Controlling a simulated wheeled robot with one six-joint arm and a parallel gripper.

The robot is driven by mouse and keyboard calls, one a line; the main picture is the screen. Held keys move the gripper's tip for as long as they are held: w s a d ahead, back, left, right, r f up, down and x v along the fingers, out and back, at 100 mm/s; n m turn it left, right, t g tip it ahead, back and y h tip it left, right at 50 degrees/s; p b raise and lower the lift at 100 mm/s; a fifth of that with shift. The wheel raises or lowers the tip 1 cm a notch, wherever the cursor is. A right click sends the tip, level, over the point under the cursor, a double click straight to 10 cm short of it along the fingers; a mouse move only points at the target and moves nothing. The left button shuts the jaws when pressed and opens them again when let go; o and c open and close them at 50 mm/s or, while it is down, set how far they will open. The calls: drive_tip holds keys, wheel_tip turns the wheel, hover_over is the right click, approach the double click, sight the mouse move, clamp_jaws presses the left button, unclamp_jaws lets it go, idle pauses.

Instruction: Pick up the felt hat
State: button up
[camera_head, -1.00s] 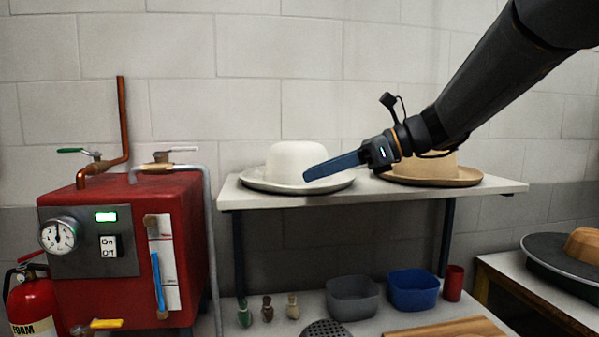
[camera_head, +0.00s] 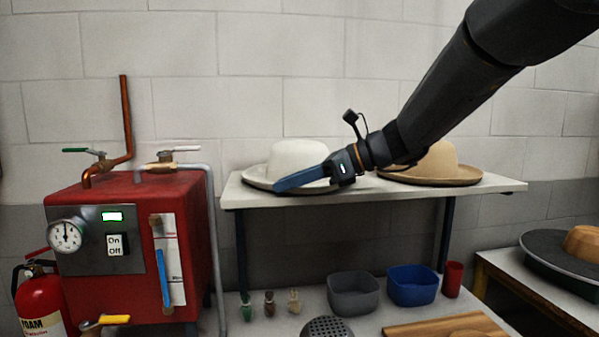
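A white felt hat (camera_head: 298,152) sits upright on the left part of a raised shelf (camera_head: 400,192). A tan felt hat (camera_head: 440,163) sits on the right part of the same shelf, partly hidden behind my arm. My gripper (camera_head: 278,188), with blue fingers, is seen from the side in front of the white hat's brim. It covers part of the brim and the lower crown. I cannot tell whether the fingers touch the brim, or how far apart they are.
A red boiler (camera_head: 190,240) with pipes, valves and a gauge stands at left, beside a fire extinguisher (camera_head: 42,300). Below the shelf are a grey bin (camera_head: 353,294), a blue bin (camera_head: 413,286), a red cup (camera_head: 452,279) and a wooden board (camera_head: 410,330). A side table stands at right.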

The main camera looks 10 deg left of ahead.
clamp_jaws()
drive_tip(key=shift+r, duration=0.1)
